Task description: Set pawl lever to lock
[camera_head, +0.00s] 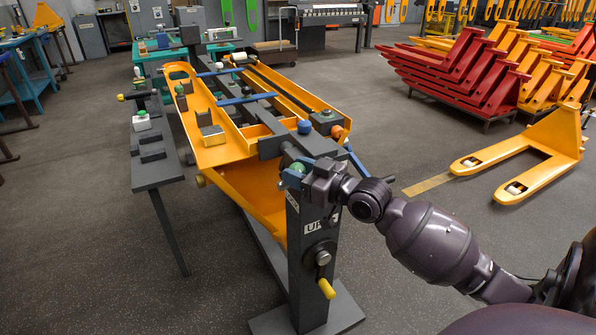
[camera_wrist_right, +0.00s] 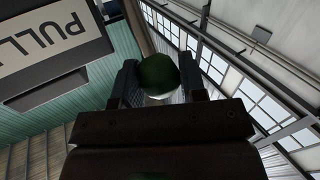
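A dark upright post (camera_head: 308,270) with small white labels stands at the near end of the yellow pallet-truck frame (camera_head: 228,150). A green ball knob (camera_head: 298,167) sits at the post's top and also shows in the right wrist view (camera_wrist_right: 157,73). I take it for the pawl lever's knob; the lever itself is mostly hidden. My right gripper (camera_head: 304,173) is at the knob. In the right wrist view its fingers (camera_wrist_right: 160,88) stand apart on both sides of the ball. I cannot tell whether they press on it. My left gripper is not in view.
A crank with a yellow handle (camera_head: 327,288) sticks out low on the post. A grey side bench (camera_head: 158,172) stands left of the frame. A yellow fork frame (camera_head: 535,155) lies on the floor at right, by stacked red forks (camera_head: 465,75). Floor between is open.

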